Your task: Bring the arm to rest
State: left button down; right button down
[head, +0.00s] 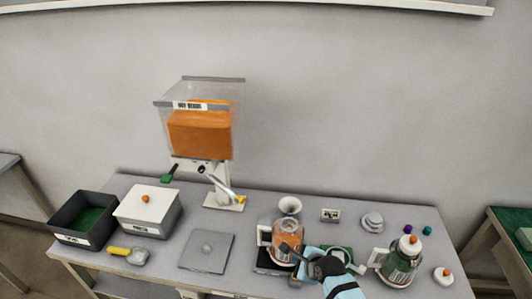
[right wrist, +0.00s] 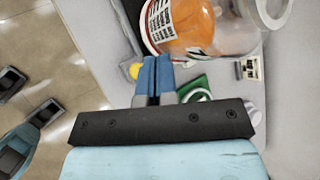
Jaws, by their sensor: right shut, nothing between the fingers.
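My right gripper (head: 299,256) reaches in from the lower right of the head view. Its blue fingers also show in the right wrist view (right wrist: 155,72), shut with nothing between them. A clear canister with orange contents (head: 288,236) stands just beyond and left of the fingers. It fills the top of the right wrist view (right wrist: 188,25), close to the fingertips; I cannot tell if they touch. My right arm hides part of the table's front.
A dispenser with orange contents (head: 200,134) stands at the back. A dark bin (head: 64,234), a white lidded box (head: 150,207) and a grey plate (head: 207,251) are left. A green canister (head: 401,262) is right of my arm. The wall shelf (head: 250,4) is high above.

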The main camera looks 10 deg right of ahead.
jog(key=s+d+n+t+h, duration=0.1)
jog(key=s+d+n, duration=0.3)
jog(key=s+n, duration=2)
jog(key=shift+s+t, duration=0.25)
jog(key=shift+t, duration=0.55)
